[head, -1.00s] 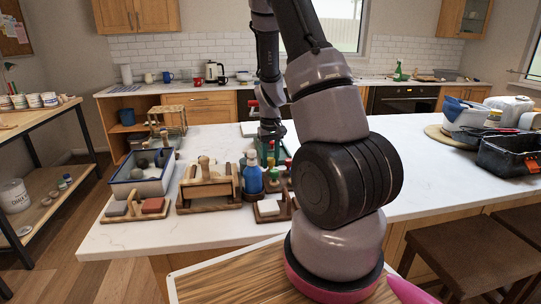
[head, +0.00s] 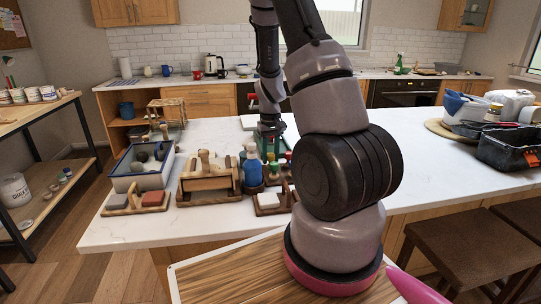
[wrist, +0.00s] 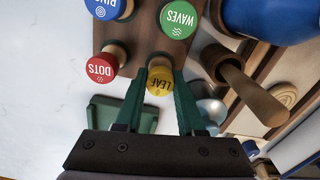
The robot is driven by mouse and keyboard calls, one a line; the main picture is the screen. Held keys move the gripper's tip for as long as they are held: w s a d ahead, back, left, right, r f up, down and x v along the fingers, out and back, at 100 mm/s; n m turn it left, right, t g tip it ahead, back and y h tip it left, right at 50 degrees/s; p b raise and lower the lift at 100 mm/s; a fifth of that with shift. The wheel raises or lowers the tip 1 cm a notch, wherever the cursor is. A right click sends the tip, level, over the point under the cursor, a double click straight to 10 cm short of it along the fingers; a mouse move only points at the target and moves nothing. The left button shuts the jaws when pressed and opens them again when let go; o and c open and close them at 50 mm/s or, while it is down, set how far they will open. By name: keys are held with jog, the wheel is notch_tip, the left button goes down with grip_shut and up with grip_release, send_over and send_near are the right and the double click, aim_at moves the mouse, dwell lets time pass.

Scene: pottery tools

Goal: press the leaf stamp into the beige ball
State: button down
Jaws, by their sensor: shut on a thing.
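The leaf stamp has a round yellow top marked LEAF (wrist: 160,84) and shows in the wrist view. My gripper's (wrist: 160,92) two green fingers stand on either side of it and are shut on it. It is at the edge of the brown wooden stamp rack (wrist: 150,38); I cannot tell whether it is lifted. In the head view my gripper (head: 270,147) is low over the rack at the counter's middle, partly hidden by tools. I cannot make out the beige ball for certain; a blue-rimmed tray (head: 120,184) at the left holds several roundish lumps.
Red DOTS (wrist: 101,69), blue RING (wrist: 103,8) and green WAVES (wrist: 179,18) stamps stand close by. A wooden tool box (head: 208,183) and a blue bottle (head: 252,170) crowd the left of my gripper. The white counter (head: 190,229) is clear in front.

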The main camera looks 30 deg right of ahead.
jog(key=shift+c, duration=2.2)
grip_release()
jog(key=s+a+r+m+t+y, duration=0.1)
jog(key=s+a+r+t, duration=0.2)
jog(key=r, duration=1)
jog(key=s+a+r, duration=0.3)
jog(key=a+r, duration=0.1)
jog(key=r, duration=0.8)
jog(key=s+a+r+m+t, duration=0.1)
jog(key=s+a+r+t, duration=0.1)
jog(key=s, duration=0.5)
jog(key=s+a+r+t+y, duration=0.1)
jog(key=s+a+r+t, duration=0.1)
jog(key=s+a+r, duration=0.2)
notch_tip(320, 180, up, 3)
jog(key=s, duration=0.2)
jog(key=shift+s+a+r+m, duration=0.2)
jog(key=shift+s+m, duration=0.15)
jog(key=shift+m, duration=0.05)
